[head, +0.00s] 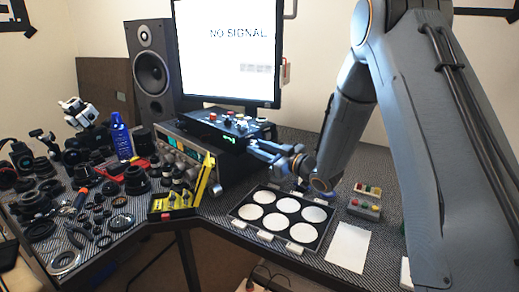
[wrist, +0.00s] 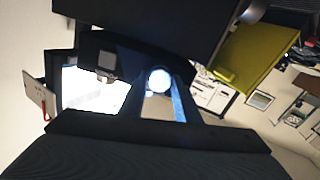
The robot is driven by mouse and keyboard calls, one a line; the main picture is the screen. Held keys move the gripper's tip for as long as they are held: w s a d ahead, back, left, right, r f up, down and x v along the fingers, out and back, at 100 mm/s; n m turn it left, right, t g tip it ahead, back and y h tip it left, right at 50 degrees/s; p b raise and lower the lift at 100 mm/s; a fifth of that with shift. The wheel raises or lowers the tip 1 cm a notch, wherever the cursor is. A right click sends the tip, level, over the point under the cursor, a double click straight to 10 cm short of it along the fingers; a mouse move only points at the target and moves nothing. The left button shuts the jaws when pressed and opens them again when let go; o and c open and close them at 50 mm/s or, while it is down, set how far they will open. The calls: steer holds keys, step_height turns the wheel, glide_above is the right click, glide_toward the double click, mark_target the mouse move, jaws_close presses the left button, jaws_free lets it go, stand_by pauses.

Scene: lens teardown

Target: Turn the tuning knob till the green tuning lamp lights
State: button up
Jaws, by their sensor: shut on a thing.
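The silver receiver (head: 178,146) with lit dials stands on the bench below the monitor. A black box (head: 205,126) with coloured buttons sits on top of it. A small green glow (head: 228,139) shows on the box's front; I cannot tell whether it is the tuning lamp. My gripper (head: 257,150) reaches in from the right, at the right end of these units. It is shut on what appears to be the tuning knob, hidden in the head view. In the wrist view a bright round thing (wrist: 158,80) shows between dark, blurred parts.
A monitor (head: 226,45) reading NO SIGNAL stands behind, with a speaker (head: 152,70) to its left. A tray with white discs (head: 242,228) lies below my gripper. Lens parts crowd the left bench.

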steer(key=shift+n+b, duration=1.7)
steer(key=shift+n, duration=1.1)
steer(key=o, duration=1)
steer(key=shift+o, duration=0.2)
steer(key=v, duration=0.7)
steer(key=shift+s+d+b, duration=0.3)
steer(key=shift+b, duration=0.1)
steer(key=shift+d, duration=0.1)
